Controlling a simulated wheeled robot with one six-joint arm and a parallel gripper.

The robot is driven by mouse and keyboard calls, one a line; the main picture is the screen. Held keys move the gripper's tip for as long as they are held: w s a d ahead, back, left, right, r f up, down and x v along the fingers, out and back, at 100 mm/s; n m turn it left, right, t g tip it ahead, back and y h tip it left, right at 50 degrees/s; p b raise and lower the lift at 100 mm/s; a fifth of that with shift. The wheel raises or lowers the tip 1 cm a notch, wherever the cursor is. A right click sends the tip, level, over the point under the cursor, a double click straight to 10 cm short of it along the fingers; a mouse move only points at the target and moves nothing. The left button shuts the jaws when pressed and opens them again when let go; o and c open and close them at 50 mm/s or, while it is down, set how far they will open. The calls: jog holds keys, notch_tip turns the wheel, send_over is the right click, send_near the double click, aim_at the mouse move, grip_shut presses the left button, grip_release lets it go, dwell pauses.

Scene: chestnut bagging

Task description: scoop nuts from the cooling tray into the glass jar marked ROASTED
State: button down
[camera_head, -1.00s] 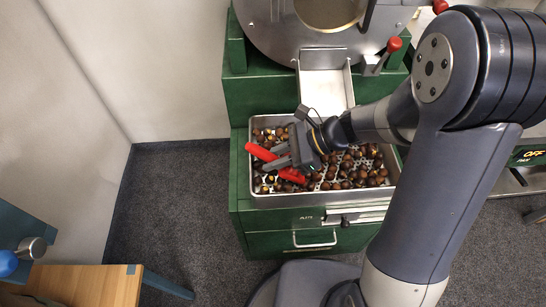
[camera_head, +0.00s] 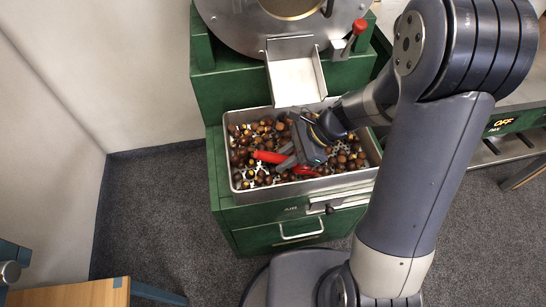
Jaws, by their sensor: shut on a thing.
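The cooling tray (camera_head: 231,158) is a metal tray on a green cabinet, with many brown nuts (camera_head: 246,146) spread over its perforated floor. My gripper (camera_head: 287,159) is down over the middle of the tray, shut on a red-handled tool (camera_head: 266,157). The red shows on both sides of the jaws. The tool's scooping end is hidden or cannot be made out, and I cannot tell whether it holds nuts. The glass jar marked ROASTED is not in view.
A metal chute (camera_head: 296,82) slopes from the round roaster (camera_head: 236,22) to the tray's back edge. A red-knobbed lever (camera_head: 359,27) stands beside it. A wooden table (camera_head: 75,293) is at the lower left. Grey floor lies open left of the cabinet.

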jog(key=d, duration=0.2)
jog(key=w+d+f+h+p, duration=0.1)
jog(key=d, duration=0.1)
jog(key=d+h+p, duration=0.1)
jog(key=d, duration=0.1)
jog(key=shift+w+d+f+t, duration=0.15)
jog(key=shift+w+f+t, duration=0.15)
jog(key=shift+w+f, duration=0.1)
jog(key=shift+r+h+p, duration=0.3)
jog(key=shift+r+p, duration=0.05)
jog(key=shift+p, duration=0.3)
jog(key=h+p, duration=0.1)
jog(key=p, duration=0.1)
jog(key=h+p, duration=0.1)
jog(key=p, duration=0.1)
jog(key=shift+r+t+h, duration=0.3)
jog(key=shift+t, duration=0.1)
jog(key=shift+h, duration=0.4)
jog(key=r+p, duration=0.1)
jog(key=p, duration=0.1)
jog(key=a+r+p, duration=0.1)
jog(key=r+p, duration=0.1)
jog(key=a+r+p, duration=0.1)
jog(key=r+p, duration=0.1)
jog(key=p, duration=0.1)
jog(key=shift+s+a+r, duration=0.15)
jog(key=shift+s+a, duration=0.05)
jog(key=shift+s, duration=0.15)
jog(key=shift+s, duration=0.1)
